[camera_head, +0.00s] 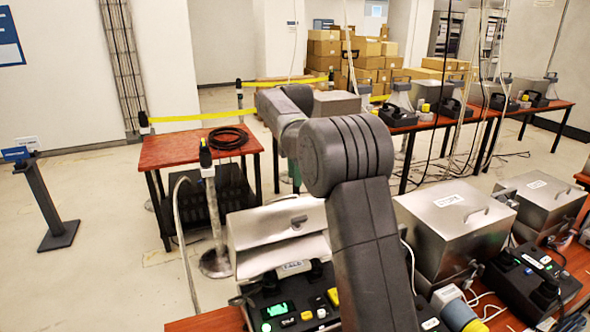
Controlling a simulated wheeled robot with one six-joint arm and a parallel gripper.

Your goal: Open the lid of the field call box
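Several silver metal boxes with handles stand on the front table. The nearest left box (265,228) has a slanted silver top with a dark handle and a small label on its lower front; I cannot tell whether its lid is shut or partly raised. A larger box (455,222) to the right has a flat, shut lid with a label. A third box (541,200) farther right is also shut. I cannot read which is the field call box. My arm crosses the centre, hiding part of the left box. My gripper does not show.
A black phone unit (290,312) with a green display lies in front of the left box. Another black unit (530,282) and loose cables lie at right. A grey post (213,215) and a red-topped table (185,149) stand beyond. Open floor lies at left.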

